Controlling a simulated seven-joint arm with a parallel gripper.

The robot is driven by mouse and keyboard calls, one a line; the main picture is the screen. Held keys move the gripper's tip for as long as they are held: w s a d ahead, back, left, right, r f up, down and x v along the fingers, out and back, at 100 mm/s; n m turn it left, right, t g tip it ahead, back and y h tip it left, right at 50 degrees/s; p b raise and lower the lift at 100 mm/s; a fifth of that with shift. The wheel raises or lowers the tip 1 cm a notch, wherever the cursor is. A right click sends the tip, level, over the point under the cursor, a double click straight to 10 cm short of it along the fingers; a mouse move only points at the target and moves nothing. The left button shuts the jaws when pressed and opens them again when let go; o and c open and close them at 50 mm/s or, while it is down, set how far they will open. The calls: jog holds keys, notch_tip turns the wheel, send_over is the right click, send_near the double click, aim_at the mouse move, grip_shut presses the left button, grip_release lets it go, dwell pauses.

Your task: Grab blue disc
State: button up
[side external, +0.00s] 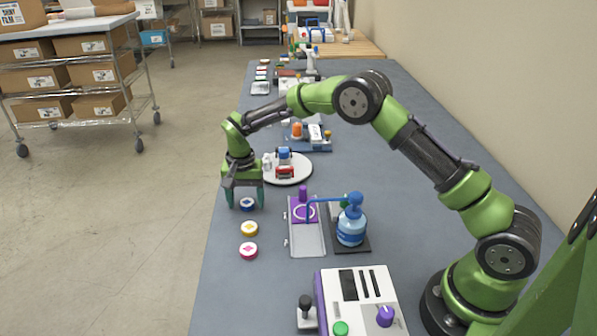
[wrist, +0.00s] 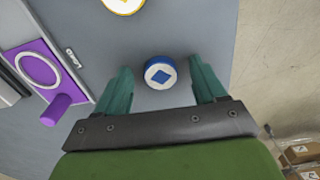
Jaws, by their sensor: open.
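The blue disc (side external: 247,204) has a white top with a blue diamond mark and lies flat on the blue-grey table near its left edge. In the wrist view the blue disc (wrist: 160,73) sits between the two green fingers, with a gap on each side. My gripper (side external: 245,207) points down over the disc and is open, its fingers on either side of it. In the wrist view my gripper (wrist: 162,88) holds nothing. I cannot tell exactly how high the fingertips are above the table.
A yellow disc (side external: 249,229) and a pink disc (side external: 248,251) lie in front of the blue one. A purple-ended tray (side external: 307,240) and a blue pump bottle (side external: 351,225) stand to the right. A white round plate (side external: 298,176) with small items is behind. The table edge is close on the left.

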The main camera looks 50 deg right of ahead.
jog(key=shift+f, duration=0.15)
jog(key=c, duration=1.1)
